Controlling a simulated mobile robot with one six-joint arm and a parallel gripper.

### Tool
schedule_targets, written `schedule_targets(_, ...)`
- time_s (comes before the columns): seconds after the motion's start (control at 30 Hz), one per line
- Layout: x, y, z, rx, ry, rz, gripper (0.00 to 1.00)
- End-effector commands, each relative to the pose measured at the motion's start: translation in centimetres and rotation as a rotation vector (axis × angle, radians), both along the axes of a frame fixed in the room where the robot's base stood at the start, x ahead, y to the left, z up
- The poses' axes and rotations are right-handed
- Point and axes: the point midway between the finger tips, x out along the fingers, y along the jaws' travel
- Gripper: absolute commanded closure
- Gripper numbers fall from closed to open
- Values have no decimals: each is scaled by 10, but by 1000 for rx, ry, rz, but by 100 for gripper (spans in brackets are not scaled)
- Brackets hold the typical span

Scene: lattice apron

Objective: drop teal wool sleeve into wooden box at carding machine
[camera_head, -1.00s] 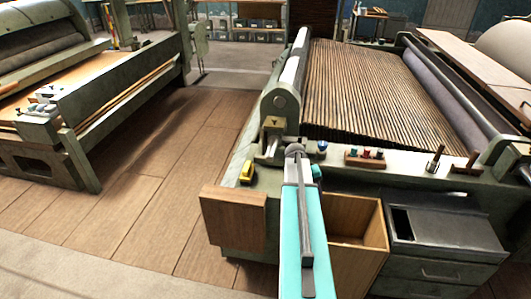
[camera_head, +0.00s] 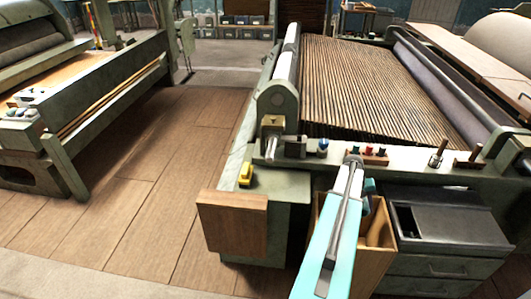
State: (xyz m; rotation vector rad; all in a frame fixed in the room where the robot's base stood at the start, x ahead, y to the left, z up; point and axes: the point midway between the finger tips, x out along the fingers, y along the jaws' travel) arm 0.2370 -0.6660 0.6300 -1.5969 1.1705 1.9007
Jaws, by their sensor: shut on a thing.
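The wooden box (camera_head: 381,262) stands open-topped at the front of the carding machine, left of a dark grey cabinet. My pale teal arm crosses in front of it and hides part of its opening. My gripper (camera_head: 366,205) shows only as a small dark part just right of the arm, in line with the box's opening; its fingers are not clear. A small darker teal piece shows right above it; I cannot tell whether this is wool or part of my arm. The teal wool sleeve cannot be made out clearly.
The carding machine's ledge (camera_head: 300,183) holds a yellow block (camera_head: 245,174), a blue knob (camera_head: 323,147), red pegs and upright handles. A wooden block (camera_head: 232,222) juts out at the ledge's left front. The dark cabinet (camera_head: 440,225) adjoins the box. Plank floor (camera_head: 135,200) is clear on the left.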

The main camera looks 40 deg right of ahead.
Motion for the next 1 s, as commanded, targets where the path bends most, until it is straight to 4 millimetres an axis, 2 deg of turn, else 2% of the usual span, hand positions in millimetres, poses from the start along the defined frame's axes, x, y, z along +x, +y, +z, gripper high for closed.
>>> schedule_targets(0.53, 15, 7, -6, 1, 1, 23, 64)
schedule_targets(1.0, 17, 8, -46, 1, 0, 25, 64)
